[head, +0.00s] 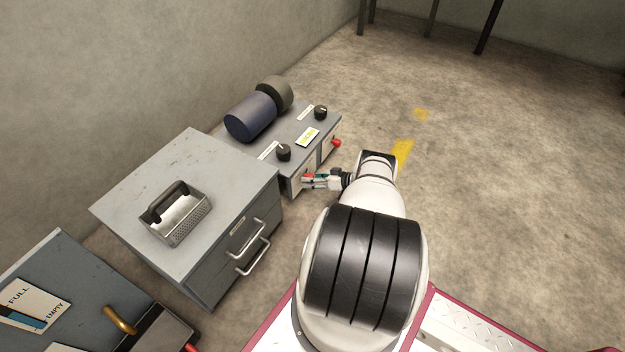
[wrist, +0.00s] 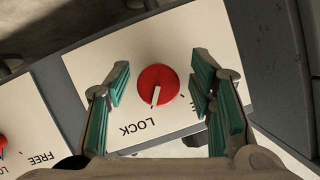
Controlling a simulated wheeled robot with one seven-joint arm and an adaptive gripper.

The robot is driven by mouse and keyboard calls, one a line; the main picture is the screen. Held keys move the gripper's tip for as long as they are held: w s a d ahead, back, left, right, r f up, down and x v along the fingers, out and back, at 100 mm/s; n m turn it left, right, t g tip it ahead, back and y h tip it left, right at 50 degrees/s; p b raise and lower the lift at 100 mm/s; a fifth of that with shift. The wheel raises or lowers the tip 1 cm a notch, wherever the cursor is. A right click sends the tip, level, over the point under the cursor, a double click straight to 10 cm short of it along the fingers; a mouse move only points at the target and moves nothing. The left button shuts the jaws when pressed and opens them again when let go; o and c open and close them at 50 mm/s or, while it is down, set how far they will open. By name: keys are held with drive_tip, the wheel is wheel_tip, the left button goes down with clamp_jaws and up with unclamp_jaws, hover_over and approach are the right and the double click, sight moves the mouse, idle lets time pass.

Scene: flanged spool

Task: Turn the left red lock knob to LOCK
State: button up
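The left red lock knob (wrist: 158,84) is round, with a white pointer, on a white label plate (wrist: 125,55). In the wrist view the pointer points down, toward the right part of the inverted word LOCK (wrist: 138,128). My gripper (wrist: 162,83) is open, with one teal-padded finger on each side of the knob and a visible gap on both sides. In the head view my gripper (head: 308,180) is at the grey box's front, mostly covering this knob. The other red knob (head: 336,142) is farther right; its edge and a FREE label show at the wrist view's left.
A grey drawer cabinet (head: 235,185) with a metal basket (head: 177,215) stands nearer. The floor at right is open.

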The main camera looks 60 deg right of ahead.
drive_tip(key=v, duration=1.2)
idle(0.4)
